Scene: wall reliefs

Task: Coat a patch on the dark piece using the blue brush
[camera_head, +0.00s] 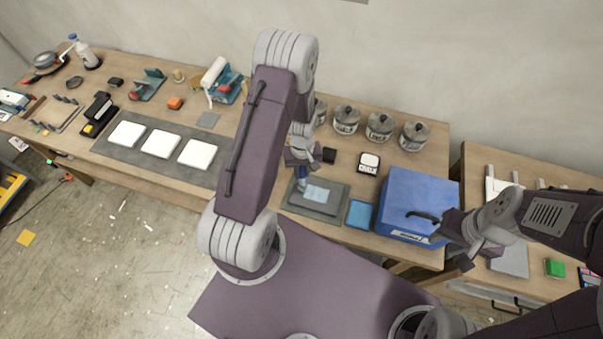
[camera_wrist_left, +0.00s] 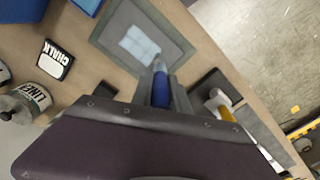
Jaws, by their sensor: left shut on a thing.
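The dark piece (camera_head: 325,206) is a flat slab on a grey-green mat (camera_head: 338,189) near the table's front edge. It also shows in the left wrist view (camera_wrist_left: 166,39). A pale blue patch (camera_head: 317,194) covers part of its top, also in the wrist view (camera_wrist_left: 135,42). My left gripper (camera_head: 303,172) is shut on the blue brush (camera_wrist_left: 160,86), tip down over the patch's edge. Whether the bristles touch is hard to tell. My right gripper (camera_head: 466,256) hangs by the blue box's right side; its fingers are unclear.
A blue box (camera_head: 415,195) with a dark handle and a shallow blue tray (camera_head: 360,214) stand right of the mat. Several lidded cans (camera_head: 346,121) line the back. Left are white tiles (camera_head: 161,143) on a grey mat. A gap separates the right table.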

